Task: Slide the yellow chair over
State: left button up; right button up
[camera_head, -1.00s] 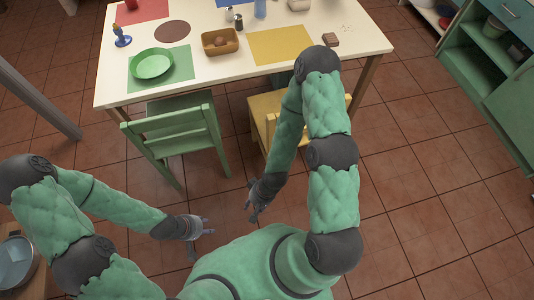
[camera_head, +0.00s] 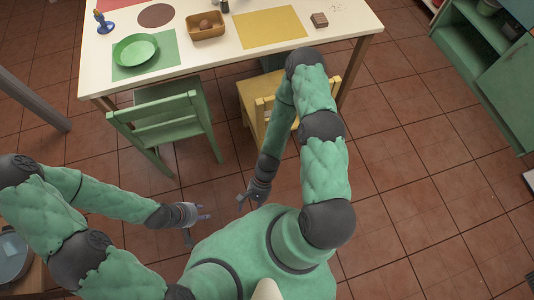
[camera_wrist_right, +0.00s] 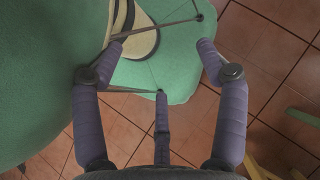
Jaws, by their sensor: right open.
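The yellow chair (camera_head: 256,92) stands at the near side of the table, partly hidden behind my right arm. My right gripper (camera_head: 243,202) hangs over the floor on my side of the chair, open and empty, apart from it. In the right wrist view its spread fingers (camera_wrist_right: 162,75) show against my own green body. Pale yellow pieces at that view's lower right corner may be part of the chair; I cannot tell. My left gripper (camera_head: 207,212) is left of the right one, its fingers apart and empty, over the tiles.
A green chair (camera_head: 160,115) stands left of the yellow one. The white table (camera_head: 215,63) holds a green plate (camera_head: 134,50), a basket (camera_head: 206,27) and mats. A green cabinet (camera_head: 487,75) is at the right. The tiled floor right of my right arm is clear.

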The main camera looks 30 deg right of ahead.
jog(key=w+a+f+m+t+y, duration=0.1)
jog(key=w+a+m+t+y, duration=0.2)
jog(key=w+a+m+y, duration=0.35)
jog(key=w+d+f+m+t, duration=0.2)
jog(key=w+m+t, duration=0.3)
jog(key=w+m, duration=0.1)
jog(key=w+d+f+m+t, duration=0.1)
jog(key=w+d+m+t, duration=0.1)
jog(key=w+m+t, duration=0.35)
jog(key=m+t+h, duration=0.9)
jog(key=m+h, duration=0.2)
jog(key=h, duration=0.6)
send_near(261, 138)
jog(key=w, duration=0.1)
jog(key=shift+d+r+b, duration=0.1)
jog(key=shift+r+b, duration=0.25)
jog(key=shift+b, duration=0.05)
jog(key=w+b, duration=0.1)
jog(key=w, duration=0.2)
jog(key=w+d+b, duration=0.1)
jog(key=w, duration=0.6)
jog(key=shift+w+d+b, duration=0.35)
jog(key=shift+d+b, duration=0.05)
